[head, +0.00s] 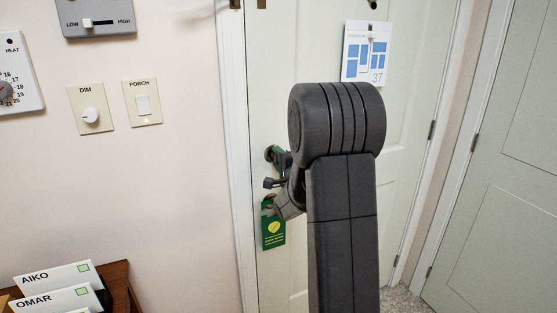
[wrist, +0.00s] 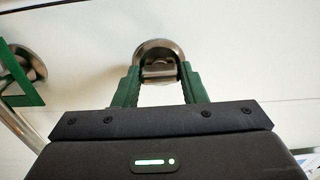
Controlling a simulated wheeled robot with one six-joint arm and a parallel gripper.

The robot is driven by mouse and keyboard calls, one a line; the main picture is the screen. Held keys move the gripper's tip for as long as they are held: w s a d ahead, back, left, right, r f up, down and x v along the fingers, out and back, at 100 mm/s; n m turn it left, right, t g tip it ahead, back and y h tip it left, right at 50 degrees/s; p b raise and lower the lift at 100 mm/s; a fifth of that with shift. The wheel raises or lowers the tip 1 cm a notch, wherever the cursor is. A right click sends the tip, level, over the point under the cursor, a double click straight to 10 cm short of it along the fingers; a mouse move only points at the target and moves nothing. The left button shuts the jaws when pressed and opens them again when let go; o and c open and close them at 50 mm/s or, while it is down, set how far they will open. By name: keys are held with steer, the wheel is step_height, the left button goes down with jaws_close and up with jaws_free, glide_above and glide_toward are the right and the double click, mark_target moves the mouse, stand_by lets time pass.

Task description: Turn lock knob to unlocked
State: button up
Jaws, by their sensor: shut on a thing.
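The lock knob (wrist: 158,70) is a small metal thumb-turn on a round metal plate on the pale door. In the wrist view its turn piece sits between the two green fingers of my gripper (wrist: 160,78), which is shut on it. In the head view my gripper (head: 273,155) is at the door's left edge, and my own arm and fingers hide most of the knob. I cannot tell from the knob's angle whether it is locked or unlocked.
A green tag (head: 273,228) hangs on the door handle below the lock; the handle's round plate (wrist: 30,62) shows at left in the wrist view. A calendar (head: 366,52) hangs on the door. A dimmer (head: 91,110) and porch switch (head: 143,102) are on the left wall.

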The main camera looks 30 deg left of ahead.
stand_by(0.4)
steer(key=o, duration=1)
steer(key=b+v, duration=0.1)
steer(key=v, duration=1.2)
steer(key=shift+s+d, duration=0.25)
steer(key=p+x, duration=0.1)
steer(key=x, duration=1.2)
steer(key=shift+w+a, duration=0.25)
steer(key=shift+a, duration=0.05)
